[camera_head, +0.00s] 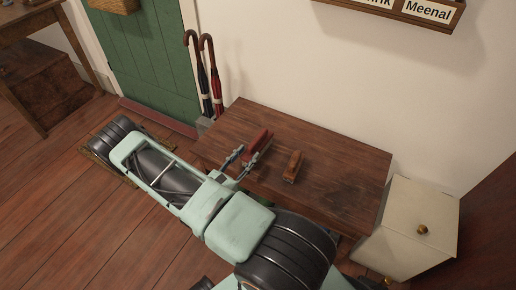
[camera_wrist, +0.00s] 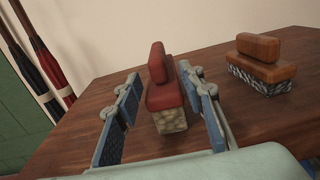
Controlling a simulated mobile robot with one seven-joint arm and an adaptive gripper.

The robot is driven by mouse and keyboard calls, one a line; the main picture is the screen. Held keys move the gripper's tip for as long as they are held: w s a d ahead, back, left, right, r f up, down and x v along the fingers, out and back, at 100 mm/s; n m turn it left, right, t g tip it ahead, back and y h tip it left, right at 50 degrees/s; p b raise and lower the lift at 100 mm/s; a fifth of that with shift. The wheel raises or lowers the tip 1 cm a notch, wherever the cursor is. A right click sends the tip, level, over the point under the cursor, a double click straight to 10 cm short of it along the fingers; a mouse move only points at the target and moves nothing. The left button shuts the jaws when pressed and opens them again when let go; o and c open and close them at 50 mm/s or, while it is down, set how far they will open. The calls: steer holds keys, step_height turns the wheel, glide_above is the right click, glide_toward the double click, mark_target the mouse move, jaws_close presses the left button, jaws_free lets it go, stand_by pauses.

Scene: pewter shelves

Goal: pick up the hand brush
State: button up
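Two brush-like things stand on the dark wooden table (camera_head: 340,175). The red brush (camera_head: 259,139) has a red body and grip over a pale, mottled base; it shows in the wrist view (camera_wrist: 165,95). The orange-brown brush (camera_head: 293,166) has a wooden body over grey-and-dark bristles and stands to its right, also in the wrist view (camera_wrist: 262,70). My gripper (camera_head: 243,160) is open at the red brush. In the wrist view its blue-padded fingers (camera_wrist: 163,80) appear on either side of the red brush, with a gap on the left; contact on the right cannot be told.
Two umbrellas (camera_head: 207,80) stand behind the table's left end, by a green door (camera_head: 150,50). A cream cabinet (camera_head: 405,225) stands at the table's right. The table's right part is clear. A plain wall rises behind it.

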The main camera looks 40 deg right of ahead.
mark_target(258, 142)
steer(key=b+x, duration=0.1)
steer(key=x, duration=0.7)
steer(key=shift+a, duration=0.1)
steer(key=shift+c, duration=0.3)
steer(key=c, duration=0.8)
